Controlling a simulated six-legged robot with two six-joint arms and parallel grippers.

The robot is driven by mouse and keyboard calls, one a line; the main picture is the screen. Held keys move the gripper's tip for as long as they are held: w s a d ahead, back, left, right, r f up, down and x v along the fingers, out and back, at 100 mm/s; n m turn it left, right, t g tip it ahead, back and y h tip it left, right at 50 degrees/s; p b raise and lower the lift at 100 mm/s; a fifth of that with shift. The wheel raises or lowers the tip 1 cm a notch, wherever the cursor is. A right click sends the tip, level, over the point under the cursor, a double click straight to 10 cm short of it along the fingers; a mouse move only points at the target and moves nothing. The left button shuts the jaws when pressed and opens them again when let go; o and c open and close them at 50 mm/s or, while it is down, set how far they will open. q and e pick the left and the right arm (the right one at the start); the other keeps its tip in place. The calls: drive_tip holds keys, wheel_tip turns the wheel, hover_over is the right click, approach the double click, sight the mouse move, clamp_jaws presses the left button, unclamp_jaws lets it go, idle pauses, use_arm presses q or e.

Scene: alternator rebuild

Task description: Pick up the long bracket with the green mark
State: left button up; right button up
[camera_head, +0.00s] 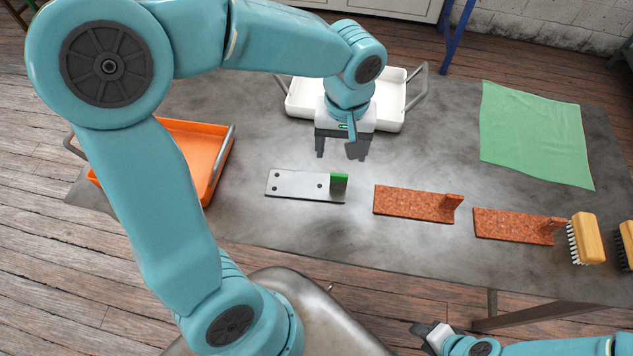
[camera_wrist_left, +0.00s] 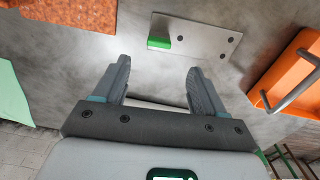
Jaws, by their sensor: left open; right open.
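The long grey bracket (camera_head: 297,186) lies flat on the table, with a raised green-marked end (camera_head: 340,181) at its right and dark holes in its plate. My left gripper (camera_head: 339,153) is open and empty, pointing down above the table just behind the green end. In the left wrist view the bracket (camera_wrist_left: 208,38) lies beyond the open fingers (camera_wrist_left: 158,70), apart from them, its green end (camera_wrist_left: 159,43) roughly in line with the gap. My right gripper (camera_head: 430,332) is open at the bottom of the head view, off the table's front edge.
Two rust-coloured brackets (camera_head: 412,203) (camera_head: 512,226) lie to the right, followed by wooden brushes (camera_head: 587,238). An orange tray (camera_head: 228,150) is at the left, a white tray (camera_head: 300,107) behind my left gripper, and a green cloth (camera_head: 533,135) at the back right.

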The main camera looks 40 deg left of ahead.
sight(339, 175)
use_arm(q)
wheel_tip(339, 175, down, 7)
drive_tip(key=shift+r, duration=0.2)
drive_tip(key=shift+s+f, duration=0.1)
drive_tip(key=shift+f, duration=0.1)
wheel_tip(339, 175, down, 5)
drive_tip(key=shift+d+f, duration=0.1)
drive_tip(key=shift+d, duration=0.05)
drive_tip(key=shift+s+d, duration=0.1)
drive_tip(key=shift+w, duration=0.2)
drive_tip(key=c, duration=1.3)
clamp_jaws()
